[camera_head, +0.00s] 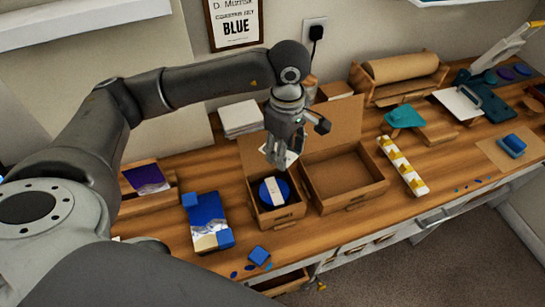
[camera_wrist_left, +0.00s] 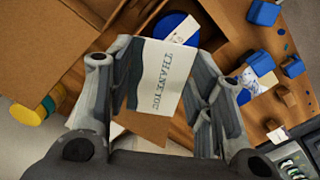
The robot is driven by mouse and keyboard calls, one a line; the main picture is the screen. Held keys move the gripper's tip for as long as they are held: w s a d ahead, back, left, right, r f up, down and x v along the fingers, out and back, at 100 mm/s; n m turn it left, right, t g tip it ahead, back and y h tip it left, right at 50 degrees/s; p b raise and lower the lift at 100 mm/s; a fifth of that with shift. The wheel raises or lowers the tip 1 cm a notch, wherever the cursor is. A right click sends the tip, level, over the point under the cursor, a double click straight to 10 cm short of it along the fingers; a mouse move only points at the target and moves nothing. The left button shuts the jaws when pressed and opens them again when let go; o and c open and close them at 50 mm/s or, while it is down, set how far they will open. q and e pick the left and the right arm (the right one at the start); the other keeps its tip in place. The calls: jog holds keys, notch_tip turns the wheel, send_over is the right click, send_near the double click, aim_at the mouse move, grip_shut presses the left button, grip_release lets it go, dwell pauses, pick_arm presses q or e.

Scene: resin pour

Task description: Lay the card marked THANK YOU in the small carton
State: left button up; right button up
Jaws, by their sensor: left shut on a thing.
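My left gripper (camera_head: 278,154) is shut on the white card (camera_head: 291,158), above the back part of the small carton (camera_head: 292,212). In the left wrist view the card (camera_wrist_left: 165,76) shows between the fingers (camera_wrist_left: 160,95), its THANK YOU print readable along one side. The small open carton stands on the bench with a round blue thing (camera_head: 265,192) inside, wrapped by a pale band. The blue thing also shows behind the card in the left wrist view (camera_wrist_left: 170,24). The card is apart from the blue thing in the head view. My right gripper is not in view.
A larger empty open carton (camera_head: 345,178) stands right beside the small one. Left are a blue-and-white picture block (camera_head: 207,222) and a white stack (camera_head: 240,117). A yellow-and-white strip (camera_head: 403,166) lies to the right.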

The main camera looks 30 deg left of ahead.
aim_at(272, 186)
pick_arm(q)
jog(key=n, duration=0.5)
jog(key=f+n+p, duration=0.1)
jog(key=n, duration=0.1)
jog(key=shift+s+a, duration=0.1)
jog(key=shift+a, duration=0.15)
jog(key=n, duration=0.3)
jog(key=shift+s+a+f+p, duration=0.1)
jog(key=shift+f+p, duration=0.1)
jog(key=shift+p, duration=0.2)
jog(key=n, duration=0.4)
jog(key=shift+s+a+f+n+p, duration=0.1)
jog(key=shift+a+f+n+p, duration=0.05)
jog(key=shift+f+n+p, duration=0.2)
jog(key=n, duration=0.3)
jog(key=shift+s+a+f, duration=0.1)
jog(key=shift+a+f, duration=0.05)
jog(key=n, duration=0.1)
jog(key=n+p, duration=0.1)
jog(key=n, duration=0.2)
jog(key=shift+s+a+f+n, duration=0.2)
jog(key=shift+f+n, duration=0.05)
jog(key=shift+f, duration=0.05)
jog(key=shift+s+a+f+n+b, duration=0.15)
jog(key=shift+f+n+b, duration=1.05)
jog(key=shift+f+n, duration=0.9)
jog(key=shift+s+a+f+n+b, duration=0.15)
jog(key=shift+f+n+b, duration=1.25)
jog(key=shift+f, duration=1.2)
